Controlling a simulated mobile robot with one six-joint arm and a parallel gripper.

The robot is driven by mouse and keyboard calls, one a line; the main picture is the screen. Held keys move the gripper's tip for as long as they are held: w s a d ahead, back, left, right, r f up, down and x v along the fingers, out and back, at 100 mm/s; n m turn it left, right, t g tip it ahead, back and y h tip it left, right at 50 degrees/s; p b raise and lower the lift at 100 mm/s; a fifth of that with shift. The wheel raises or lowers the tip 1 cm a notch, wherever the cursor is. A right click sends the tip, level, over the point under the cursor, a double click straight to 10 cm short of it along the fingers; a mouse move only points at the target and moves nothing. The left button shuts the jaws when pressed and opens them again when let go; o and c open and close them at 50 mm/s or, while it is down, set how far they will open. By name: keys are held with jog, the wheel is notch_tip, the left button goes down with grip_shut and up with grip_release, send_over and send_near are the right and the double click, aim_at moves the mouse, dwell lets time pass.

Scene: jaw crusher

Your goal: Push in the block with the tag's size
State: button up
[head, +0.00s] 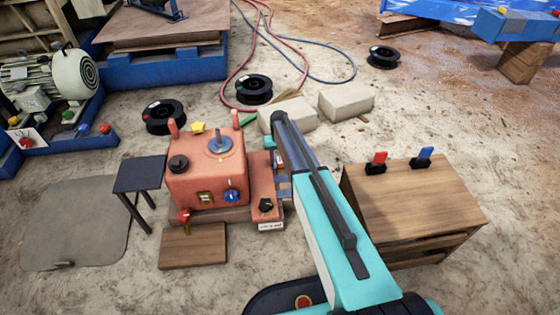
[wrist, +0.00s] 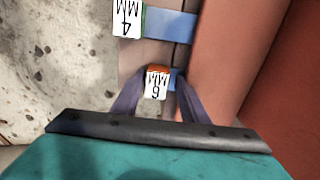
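In the wrist view a block tagged "6 MM" (wrist: 157,82), white with an orange end, sits between my gripper's (wrist: 161,76) two dark fingers. The fingers are apart, one on each side of it. I cannot tell whether they touch it. A second block tagged "4 MM" (wrist: 128,18) with a green edge lies farther up, joined to a blue bar (wrist: 172,24). In the head view the orange-red crusher (head: 180,188) stands left of my arm, which hides most of the block area and my fingertips. A small white tag (head: 270,226) is on its front; its print is too small to read.
A wooden crate (head: 430,200) with a red and a blue switch stands right of my arm. Pale stone blocks (head: 347,101) lie behind. A dark side table (head: 139,174) and a wooden board (head: 193,247) are at the left. An orange-red wall (wrist: 270,65) fills the wrist view's right side.

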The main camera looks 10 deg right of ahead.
aim_at(279, 160)
jog(key=shift+a+r, duration=0.1)
jog(key=shift+a, duration=0.05)
notch_tip(279, 160, up, 14)
jog(key=p, duration=0.4)
jog(key=shift+f+p, duration=0.2)
jog(key=shift+p, duration=0.2)
dwell(0.4)
jog(key=s+a+r+g+p, duration=0.1)
jog(key=s+g+p, duration=0.2)
jog(key=s+p, duration=1.95)
jog(key=s+r+g+p, duration=0.1)
jog(key=s+r+p, duration=0.2)
jog(key=s, duration=1.3)
jog(key=s+r+g+p, duration=0.1)
jog(key=s+r+p, duration=0.2)
jog(key=s+r, duration=0.4)
jog(key=s, duration=0.9)
jog(key=shift+s+a+n, duration=0.25)
jog(key=shift+a+n, duration=0.1)
jog(key=shift+n, duration=0.05)
